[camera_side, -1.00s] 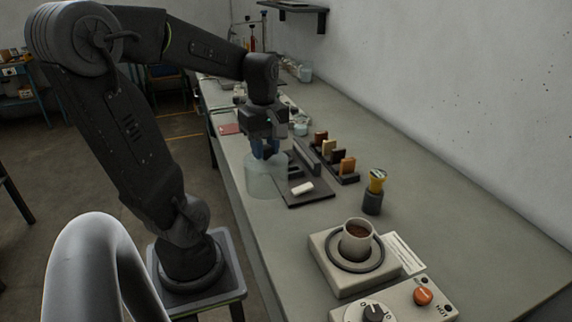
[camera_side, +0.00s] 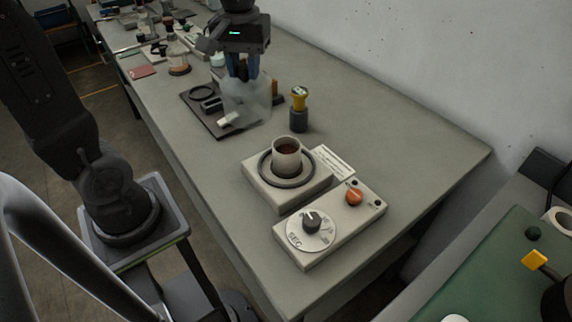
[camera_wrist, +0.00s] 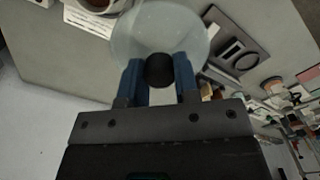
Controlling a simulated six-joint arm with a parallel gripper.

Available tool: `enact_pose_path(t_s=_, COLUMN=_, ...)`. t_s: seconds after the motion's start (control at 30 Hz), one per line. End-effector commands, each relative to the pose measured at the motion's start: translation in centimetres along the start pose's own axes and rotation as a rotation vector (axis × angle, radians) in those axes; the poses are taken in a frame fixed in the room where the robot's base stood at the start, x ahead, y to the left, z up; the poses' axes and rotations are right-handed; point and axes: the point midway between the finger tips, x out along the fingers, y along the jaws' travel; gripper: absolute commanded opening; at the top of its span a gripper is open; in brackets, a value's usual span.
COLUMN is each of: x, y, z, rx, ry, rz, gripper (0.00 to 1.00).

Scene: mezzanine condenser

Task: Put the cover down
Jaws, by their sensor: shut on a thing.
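The cover is a clear, frosted-looking dome (camera_side: 246,100) with a dark knob (camera_wrist: 159,70) on top. My gripper (camera_side: 243,72) is shut on that knob, its two blue fingers on either side in the wrist view (camera_wrist: 158,72). In the side view the cover hangs upright in front of the right part of a dark tray (camera_side: 196,112); its exact height over the bench is hard to tell. A beige plate unit (camera_side: 262,190) carries a cup of brown liquid (camera_side: 287,155) inside a dark ring.
A yellow-topped dark stamp-like piece (camera_side: 299,108) stands right of the cover. A control box (camera_side: 335,228) with dial and orange button is at the front. The bench's right side is clear.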

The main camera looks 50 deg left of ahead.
Motion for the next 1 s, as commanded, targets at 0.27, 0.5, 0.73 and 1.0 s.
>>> enact_pose_path(t_s=0.27, x=-0.6, y=7.6, z=3.5, rx=0.425, ry=-0.001, rz=0.000, gripper=0.00)
enact_pose_path(t_s=0.5, x=0.5, y=9.4, z=4.6, rx=0.529, ry=-0.003, rz=-0.002, gripper=0.00)
enact_pose_path(t_s=0.73, x=4.5, y=9.3, z=4.7, rx=0.528, ry=-0.004, rz=-0.002, gripper=0.00)
enact_pose_path(t_s=1.0, x=7.5, y=9.3, z=4.6, rx=0.526, ry=-0.004, rz=-0.002, gripper=0.00)
